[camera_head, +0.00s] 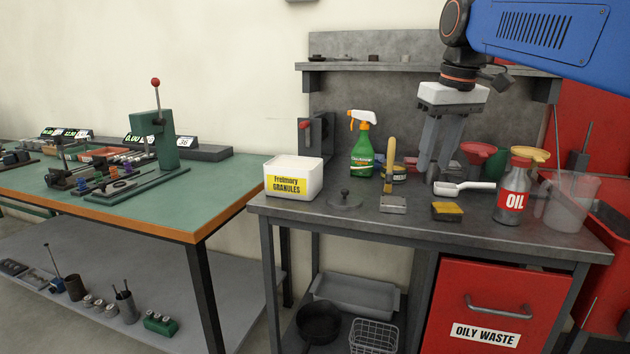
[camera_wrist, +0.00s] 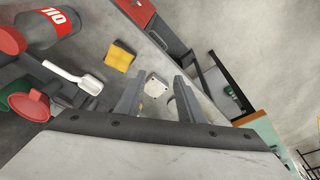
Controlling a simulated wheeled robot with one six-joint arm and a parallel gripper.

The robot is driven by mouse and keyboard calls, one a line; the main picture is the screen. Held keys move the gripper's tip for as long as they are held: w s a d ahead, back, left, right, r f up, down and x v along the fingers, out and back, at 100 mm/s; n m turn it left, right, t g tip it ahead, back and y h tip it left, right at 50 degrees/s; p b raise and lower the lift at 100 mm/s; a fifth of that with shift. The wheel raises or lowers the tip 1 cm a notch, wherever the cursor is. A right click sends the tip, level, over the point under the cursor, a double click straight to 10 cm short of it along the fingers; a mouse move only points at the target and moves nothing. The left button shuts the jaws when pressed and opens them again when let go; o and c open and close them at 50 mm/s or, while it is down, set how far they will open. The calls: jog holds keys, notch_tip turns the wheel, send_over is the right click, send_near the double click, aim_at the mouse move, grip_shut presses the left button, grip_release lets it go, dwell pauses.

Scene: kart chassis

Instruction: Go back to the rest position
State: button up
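My gripper (camera_head: 434,172) hangs fingers down above the back of the grey workbench (camera_head: 330,225), behind the yellow sponge and the white scoop. Its two grey fingers are apart, with nothing held between them. In the wrist view the fingers (camera_wrist: 155,100) also stand apart. A small pale block (camera_wrist: 154,86) shows in the gap, lying farther off on the bench. My blue arm reaches in from the upper right of the head view.
Near my gripper stand a green spray bottle (camera_head: 361,145), a wooden-handled brush (camera_head: 390,160), a white scoop (camera_head: 465,187), a yellow sponge (camera_head: 447,211), an oil bottle (camera_head: 513,195) and a clear jug (camera_head: 570,205). A shelf (camera_head: 400,67) runs behind. A white granules tub (camera_head: 293,177) stands left.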

jog(key=s+d+f+m+t, duration=0.1)
jog(key=s+d+f+m, duration=0.1)
jog(key=s+f, duration=1)
jog(key=s+d+f+m+t, duration=0.1)
jog(key=s+d+f, duration=0.1)
jog(key=s+f, duration=1)
notch_tip(320, 180, down, 6)
jog(key=shift+s+f+m+h, duration=0.2)
jog(key=shift+m+h, duration=0.1)
jog(key=shift+m, duration=0.1)
